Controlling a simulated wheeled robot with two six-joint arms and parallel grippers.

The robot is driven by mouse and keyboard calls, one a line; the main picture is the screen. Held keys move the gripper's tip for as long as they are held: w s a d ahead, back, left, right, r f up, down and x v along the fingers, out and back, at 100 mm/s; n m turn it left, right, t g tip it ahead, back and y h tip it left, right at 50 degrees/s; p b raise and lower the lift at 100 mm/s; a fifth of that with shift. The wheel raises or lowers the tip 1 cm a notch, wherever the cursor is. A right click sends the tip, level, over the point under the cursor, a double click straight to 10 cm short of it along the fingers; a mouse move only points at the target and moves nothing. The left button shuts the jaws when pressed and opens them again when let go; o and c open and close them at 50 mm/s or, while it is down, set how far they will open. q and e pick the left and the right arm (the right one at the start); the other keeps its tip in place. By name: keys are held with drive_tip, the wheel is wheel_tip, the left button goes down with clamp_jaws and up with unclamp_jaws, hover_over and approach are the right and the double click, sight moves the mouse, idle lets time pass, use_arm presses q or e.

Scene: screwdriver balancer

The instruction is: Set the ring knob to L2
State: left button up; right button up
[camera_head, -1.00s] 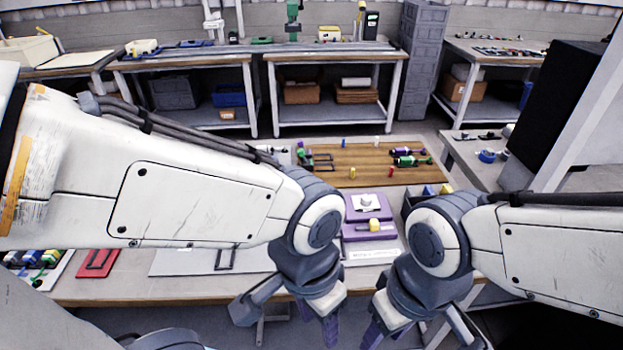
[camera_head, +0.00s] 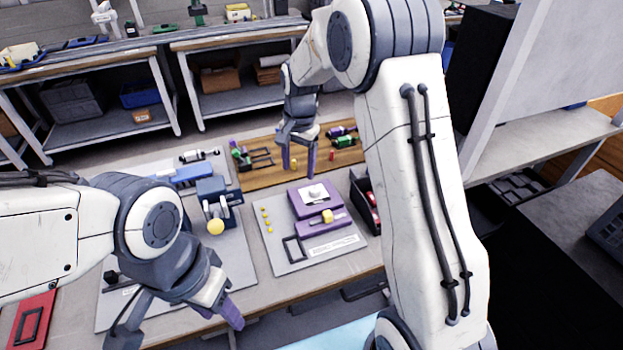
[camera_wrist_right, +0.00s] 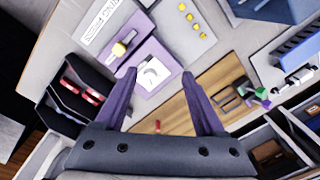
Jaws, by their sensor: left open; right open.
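A purple device (camera_head: 306,203) stands on a light grey board. I cannot tell for sure which is the ring knob, and no L2 mark is readable. My right gripper (camera_head: 298,172) is open and empty, pointing down beyond the device. My left gripper (camera_head: 222,318) is open near the table's front edge.
A blue device with a yellow ball (camera_head: 215,227) stands left of the purple one. A dark bin (camera_head: 366,203) stands right; a wooden board (camera_head: 262,178) lies behind.

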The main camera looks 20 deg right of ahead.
sight(315, 189)
drive_tip(key=w+d+f+m, duration=0.3)
drive_tip(key=w+d, duration=0.1)
drive_tip(key=d, duration=0.2)
wheel_tip(315, 189, down, 10)
drive_tip(key=shift+f+p, duration=0.2)
drive_tip(key=shift+p, duration=0.8)
clamp_jaws()
